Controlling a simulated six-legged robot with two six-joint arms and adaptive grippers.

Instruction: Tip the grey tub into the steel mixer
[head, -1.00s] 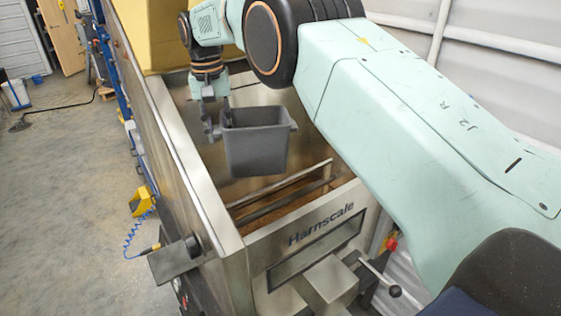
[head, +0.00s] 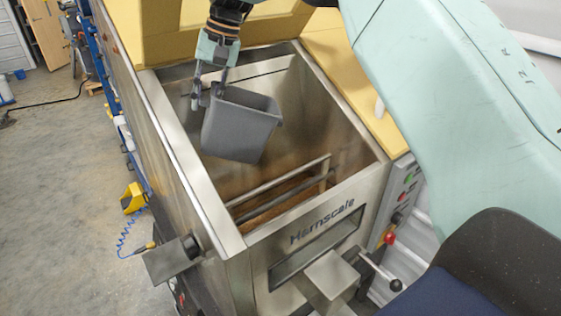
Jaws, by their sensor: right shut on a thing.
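The grey tub (head: 240,125) hangs over the open hopper of the steel mixer (head: 180,170) in the head view. It is slightly tilted, and its inside cannot be seen well. My right gripper (head: 207,92) is shut on the tub's upper left side. The mixer is a deep steel box marked "Harnscale" on its front, with bars across it and brown material low inside. My left gripper is not in view.
A yellow panel (head: 165,38) stands behind the mixer. A lever with a black knob (head: 396,285) and a control panel with buttons (head: 403,195) are at the mixer's front right. Open concrete floor (head: 60,190) lies to the left.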

